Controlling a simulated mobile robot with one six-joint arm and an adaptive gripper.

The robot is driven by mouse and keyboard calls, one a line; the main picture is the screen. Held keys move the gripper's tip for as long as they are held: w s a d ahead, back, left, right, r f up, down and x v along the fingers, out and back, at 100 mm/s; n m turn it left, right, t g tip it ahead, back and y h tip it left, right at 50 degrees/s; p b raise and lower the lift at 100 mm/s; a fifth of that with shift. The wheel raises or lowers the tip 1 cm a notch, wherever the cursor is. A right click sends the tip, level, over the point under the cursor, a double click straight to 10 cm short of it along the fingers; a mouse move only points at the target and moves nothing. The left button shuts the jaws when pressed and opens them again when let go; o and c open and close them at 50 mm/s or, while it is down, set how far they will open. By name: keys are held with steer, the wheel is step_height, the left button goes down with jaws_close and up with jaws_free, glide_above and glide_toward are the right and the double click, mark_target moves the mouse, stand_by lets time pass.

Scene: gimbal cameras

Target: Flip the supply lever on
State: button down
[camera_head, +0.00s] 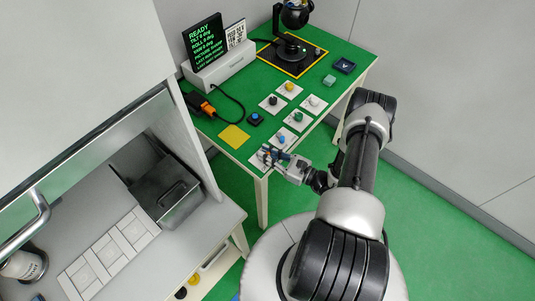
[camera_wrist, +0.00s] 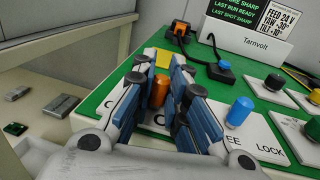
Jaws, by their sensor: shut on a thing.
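My gripper (camera_head: 273,157) is at the near corner of the green table, over a white plate (camera_head: 256,159). In the wrist view its blue-padded fingers (camera_wrist: 163,98) are closed around a short orange cylinder-shaped handle (camera_wrist: 160,89) that stands upright on the plate. The plate's lettering is mostly hidden by the fingers, so I cannot read whether it says supply. A blue handle (camera_wrist: 239,111) stands on a neighbouring plate marked "LOCK", to the right of the fingers. The display sign (camera_head: 203,46) reads "READY" at the top.
Plates with black (camera_head: 272,100), yellow (camera_head: 289,87), white and green knobs lie farther back. A blue button box (camera_head: 255,118), an orange-black device (camera_head: 199,102) with a cable, and a yellow square (camera_head: 234,136) lie left. A camera gimbal (camera_head: 294,14) stands at the back.

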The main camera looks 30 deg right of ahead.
steer(key=shift+w+d+r+h, duration=0.25)
steer(key=shift+w+d+h, duration=0.05)
steer(key=shift+d, duration=0.2)
steer(key=c, duration=1.7)
jaws_free()
steer(key=shift+o, duration=0.6)
steer(key=shift+a+f, duration=0.1)
steer(key=shift+f, duration=0.05)
steer(key=shift+s+a, duration=0.1)
steer(key=v, duration=1.2)
steer(key=shift+f, duration=0.2)
